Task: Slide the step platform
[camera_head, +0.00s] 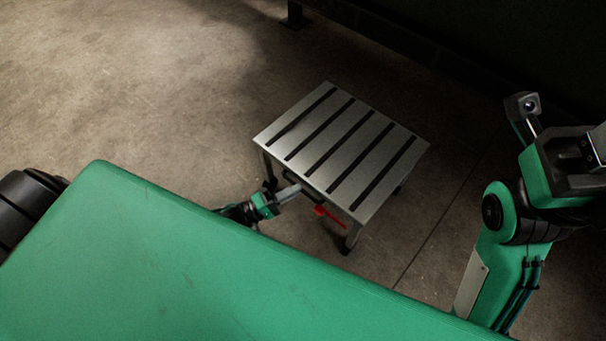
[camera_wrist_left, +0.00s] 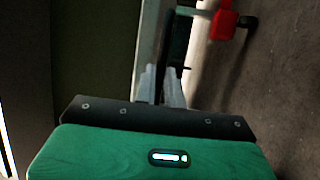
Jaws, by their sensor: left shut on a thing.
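The step platform (camera_head: 345,150) is a low silver table with dark slots across its top and dark legs, standing on the floor. My left gripper (camera_head: 296,190) reaches its near left side, just under the top's edge. In the left wrist view the fingers (camera_wrist_left: 160,86) are shut on a thin dark bar of the platform (camera_wrist_left: 150,40); the exact grip is partly hidden. A red lever (camera_head: 328,215) sits on the platform's near side, right of the gripper; it also shows in the left wrist view (camera_wrist_left: 224,22). My right arm is at the right edge, but I cannot make out its gripper.
Bare concrete floor (camera_head: 130,80) lies open to the left of and behind the platform. A dark structure (camera_head: 440,50) with a foot (camera_head: 294,17) runs along the back right. My green body covers the lower left.

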